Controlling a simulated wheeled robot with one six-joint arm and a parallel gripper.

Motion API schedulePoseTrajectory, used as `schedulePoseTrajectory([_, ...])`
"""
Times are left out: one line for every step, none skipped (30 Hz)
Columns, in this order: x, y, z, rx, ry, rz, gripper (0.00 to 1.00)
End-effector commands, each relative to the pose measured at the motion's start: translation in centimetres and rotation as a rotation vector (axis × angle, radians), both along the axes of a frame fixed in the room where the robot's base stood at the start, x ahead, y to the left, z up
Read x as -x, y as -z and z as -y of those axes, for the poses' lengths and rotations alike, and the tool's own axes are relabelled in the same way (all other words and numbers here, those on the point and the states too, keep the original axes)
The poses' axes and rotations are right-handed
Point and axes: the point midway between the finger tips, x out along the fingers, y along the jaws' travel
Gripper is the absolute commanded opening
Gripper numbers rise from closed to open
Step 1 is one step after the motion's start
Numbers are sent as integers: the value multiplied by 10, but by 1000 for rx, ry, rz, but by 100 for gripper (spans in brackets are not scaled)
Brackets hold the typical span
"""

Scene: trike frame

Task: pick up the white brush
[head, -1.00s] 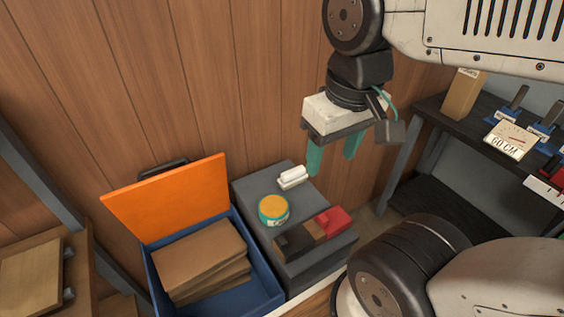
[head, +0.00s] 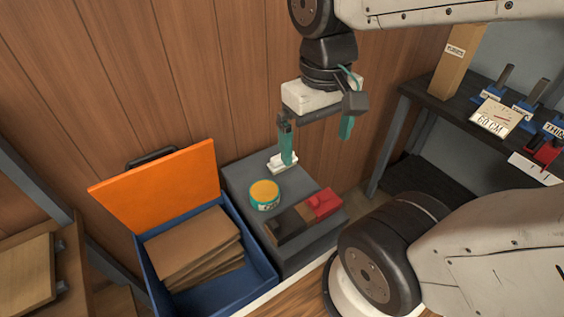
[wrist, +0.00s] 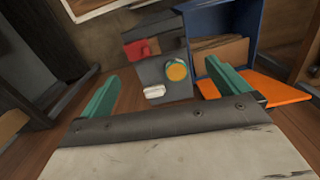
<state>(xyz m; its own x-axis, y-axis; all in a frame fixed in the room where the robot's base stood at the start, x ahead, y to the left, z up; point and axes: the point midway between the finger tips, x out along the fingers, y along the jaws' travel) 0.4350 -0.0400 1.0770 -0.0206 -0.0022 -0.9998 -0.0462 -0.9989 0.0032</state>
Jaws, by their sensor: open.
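The white brush (head: 278,166) lies on the back part of a grey box top (head: 240,176). In the wrist view the brush (wrist: 155,91) shows as a small white block at the near edge of the grey top, between the fingers but well beyond them. My gripper (head: 316,143) is open and empty, its green fingers pointing down. In the head view the left finger covers part of the brush; whether they touch cannot be told there. The wrist view shows a gap between gripper (wrist: 172,88) and brush.
A round tin with an orange lid (head: 265,192) stands close to the brush. A red block (head: 324,202) and dark and brown blocks sit at the front. A blue bin (head: 143,268) with an orange lid (head: 160,188) stands left. The wooden wall is behind; a dark shelf (head: 420,101) is right.

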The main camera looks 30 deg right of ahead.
Motion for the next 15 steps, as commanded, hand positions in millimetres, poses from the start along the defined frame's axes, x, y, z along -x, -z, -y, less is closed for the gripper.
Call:
schedulePoseTrajectory([-10,9,4,-3,15,-49,100])
schedulePoseTrajectory([-16,14,6,-5,23,-70,100])
schedulePoseTrajectory([-25,20,9,-7,30,-93,100])
schedulePoseTrajectory([-32,25,11,-8,35,-109,100])
schedulePoseTrajectory([-39,31,14,-10,39,-123,100])
schedulePoseTrajectory([-49,38,17,-12,46,-138,100])
schedulePoseTrajectory([-56,45,20,-15,49,-150,100])
schedulePoseTrajectory([-64,51,23,-16,52,-160,100])
schedulePoseTrajectory([-74,60,27,-20,56,-172,100])
schedulePoseTrajectory([-81,68,30,-21,57,-179,100])
schedulePoseTrajectory([-89,75,33,-23,58,-186,100])
schedulePoseTrajectory([-99,87,38,-27,59,-195,100])
schedulePoseTrajectory([-107,95,41,-29,61,-199,100])
schedulePoseTrajectory([-115,104,45,-31,62,-203,100])
schedulePoseTrajectory([-125,117,49,-34,60,-206,100])
